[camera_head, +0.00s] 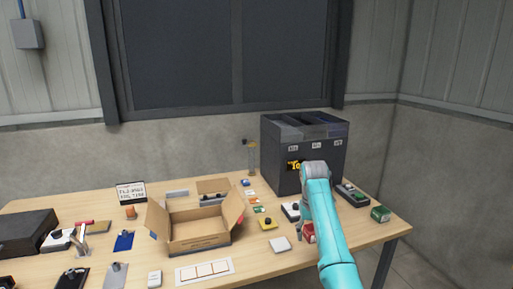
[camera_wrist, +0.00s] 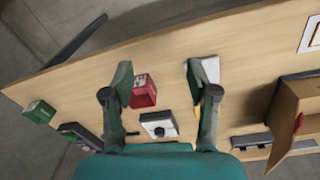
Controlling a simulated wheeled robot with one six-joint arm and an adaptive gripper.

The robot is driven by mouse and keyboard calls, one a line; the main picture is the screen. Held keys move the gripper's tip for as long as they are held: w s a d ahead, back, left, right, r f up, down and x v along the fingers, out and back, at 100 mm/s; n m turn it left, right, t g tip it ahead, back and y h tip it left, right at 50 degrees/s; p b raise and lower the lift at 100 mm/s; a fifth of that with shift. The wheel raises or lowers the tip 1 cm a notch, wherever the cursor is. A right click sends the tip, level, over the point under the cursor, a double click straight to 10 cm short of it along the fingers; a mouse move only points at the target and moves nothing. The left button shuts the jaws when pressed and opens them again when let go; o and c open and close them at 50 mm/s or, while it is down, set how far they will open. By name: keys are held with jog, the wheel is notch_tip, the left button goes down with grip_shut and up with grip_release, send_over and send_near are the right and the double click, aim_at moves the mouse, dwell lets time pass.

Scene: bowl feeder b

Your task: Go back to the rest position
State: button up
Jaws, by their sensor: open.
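My gripper (camera_wrist: 163,78) is open over the table in the wrist view, its two dark green fingers apart with bare wood between the tips. A red box (camera_wrist: 143,92) lies right beside the left finger; I cannot tell whether they touch. A white device with a black knob (camera_wrist: 158,125) lies between the fingers, nearer the palm. A white square piece (camera_wrist: 211,68) is partly hidden by the right finger. In the head view my teal arm reaches over the right part of the table (camera_head: 262,262), and the gripper is mostly hidden there.
An open cardboard box (camera_head: 200,232) stands mid-table. A black bin unit (camera_head: 280,165) stands behind my arm. A green box (camera_head: 380,214) and a dark device (camera_head: 351,195) lie near the right edge. A white panel (camera_head: 205,270) lies at the front. Several small items cover the left side.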

jog(key=s+f+t, duration=0.2)
jog(key=s+f, duration=0.3)
jog(key=f, duration=0.9)
jog(key=s+f+t, duration=0.2)
jog(key=s+f, duration=0.3)
jog(key=f, duration=0.8)
jog(key=s+f+t, duration=0.2)
jog(key=s+f, duration=0.3)
jog(key=s, duration=0.5)
jog(key=s+f+t, duration=0.1)
jog(key=s+f, duration=0.5)
jog(key=s, duration=0.4)
jog(key=s+r+t, duration=0.2)
jog(key=s+r, duration=0.2)
jog(key=s, duration=0.8)
jog(key=s+r+t, duration=0.2)
jog(key=s+r, duration=0.3)
jog(key=s, duration=0.7)
jog(key=s+r+t, duration=0.1)
jog(key=s+r, duration=0.5)
jog(key=r, duration=0.4)
jog(key=s+r+t, duration=0.2)
jog(key=s+r, duration=0.5)
jog(key=r, duration=0.3)
jog(key=shift+d+r, duration=0.35)
jog(key=shift+d, duration=0.1)
